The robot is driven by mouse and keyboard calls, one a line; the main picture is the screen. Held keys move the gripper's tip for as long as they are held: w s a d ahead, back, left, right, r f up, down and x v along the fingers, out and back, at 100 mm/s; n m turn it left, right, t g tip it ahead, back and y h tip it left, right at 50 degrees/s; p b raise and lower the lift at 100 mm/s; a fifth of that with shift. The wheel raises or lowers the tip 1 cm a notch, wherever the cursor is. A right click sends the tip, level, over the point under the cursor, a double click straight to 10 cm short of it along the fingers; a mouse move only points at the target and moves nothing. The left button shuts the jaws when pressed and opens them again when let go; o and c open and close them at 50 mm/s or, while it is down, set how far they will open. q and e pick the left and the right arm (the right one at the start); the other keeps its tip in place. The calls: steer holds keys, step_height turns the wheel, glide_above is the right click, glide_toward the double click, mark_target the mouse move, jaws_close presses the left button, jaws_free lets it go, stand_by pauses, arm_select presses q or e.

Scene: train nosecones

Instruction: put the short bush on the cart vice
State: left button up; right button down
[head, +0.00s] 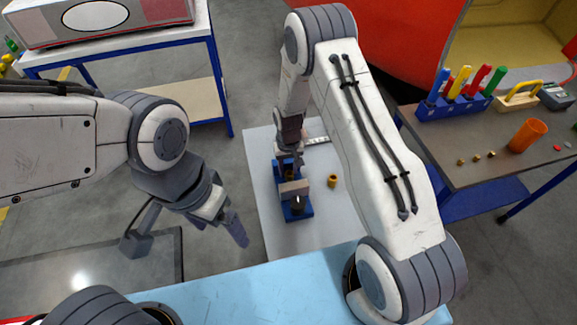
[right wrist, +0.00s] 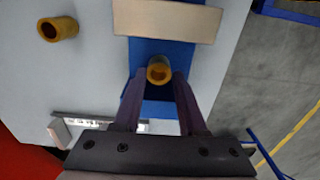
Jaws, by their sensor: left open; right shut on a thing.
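My right gripper (head: 290,162) is shut on a brass-coloured bush (right wrist: 159,70), seen end-on between its fingers in the right wrist view. The blue cart vice (head: 300,212) stands on the pale cart top (head: 262,190). The held bush is over the vice's blue body (right wrist: 150,52), beside its tan jaw block (right wrist: 167,19); I cannot tell whether it touches the vice. Another brass bush (head: 332,180) stands on the cart to the right of the vice; it also shows in the right wrist view (right wrist: 57,29). My left gripper (head: 222,222) is open and empty, left of the cart.
A metal measuring tool (head: 317,140) lies on the cart behind the vice. A brown bench (head: 460,170) at the right holds a blue tool rack (head: 455,107), an orange cup (head: 527,135) and several small brass parts. A blue-framed table (head: 120,52) is at the back left.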

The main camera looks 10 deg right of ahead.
steer(key=shift+f, duration=0.1)
steer(key=shift+f, duration=0.15)
steer(key=shift+c, duration=2.3)
jaws_free()
